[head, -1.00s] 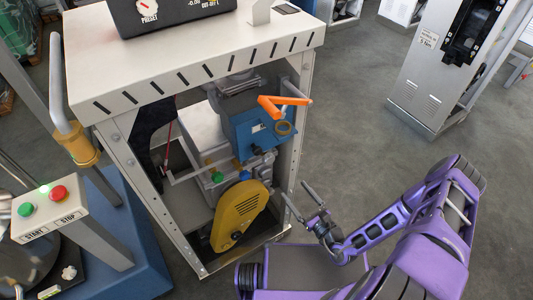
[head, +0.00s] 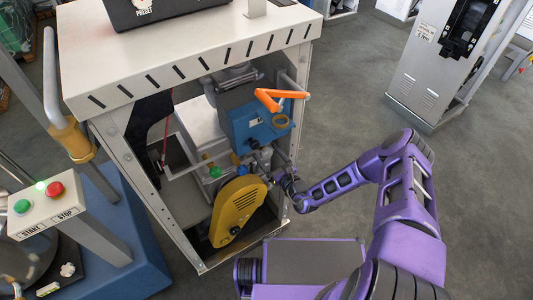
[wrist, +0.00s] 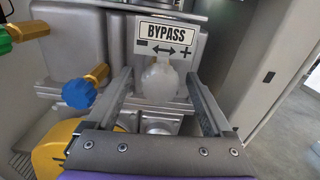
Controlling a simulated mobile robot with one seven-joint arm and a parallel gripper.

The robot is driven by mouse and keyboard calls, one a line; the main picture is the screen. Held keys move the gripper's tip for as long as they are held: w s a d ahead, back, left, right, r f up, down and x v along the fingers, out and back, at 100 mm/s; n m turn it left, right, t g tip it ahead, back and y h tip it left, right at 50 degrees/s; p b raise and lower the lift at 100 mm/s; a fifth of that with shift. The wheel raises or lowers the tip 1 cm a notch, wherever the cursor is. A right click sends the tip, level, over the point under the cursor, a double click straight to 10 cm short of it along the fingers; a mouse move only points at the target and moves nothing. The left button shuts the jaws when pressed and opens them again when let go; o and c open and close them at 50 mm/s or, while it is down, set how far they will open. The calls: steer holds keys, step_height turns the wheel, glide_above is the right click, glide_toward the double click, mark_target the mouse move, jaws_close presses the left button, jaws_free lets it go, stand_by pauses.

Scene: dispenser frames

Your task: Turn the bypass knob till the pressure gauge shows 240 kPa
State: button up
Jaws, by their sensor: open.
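The bypass knob (wrist: 160,82) is a pale, whitish grip below a sign (wrist: 165,38) reading BYPASS, with a minus at left, a plus at right and a double arrow. My gripper (wrist: 160,92) is open, one finger to the left of the knob and one to the right. Gaps show between the fingers and the knob; I cannot tell whether the fingertips reach as far as it. In the head view my gripper (head: 272,168) is inside the open cabinet front, right of the yellow cover, and the knob cannot be made out. I cannot make out the pressure gauge in either view.
A blue knob (wrist: 78,93) on a brass fitting is left of my gripper. The yellow cover (head: 237,212) is below left, and the blue box (head: 258,125) with an orange lever (head: 268,100) is above. The cabinet's right post (head: 300,130) is close.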

steer(key=shift+w+a, duration=0.15)
steer(key=shift+w, duration=0.15)
steer(key=c, duration=1.4)
steer(key=shift+m, duration=1.6)
jaws_close()
steer(key=o, duration=1.4)
jaws_free()
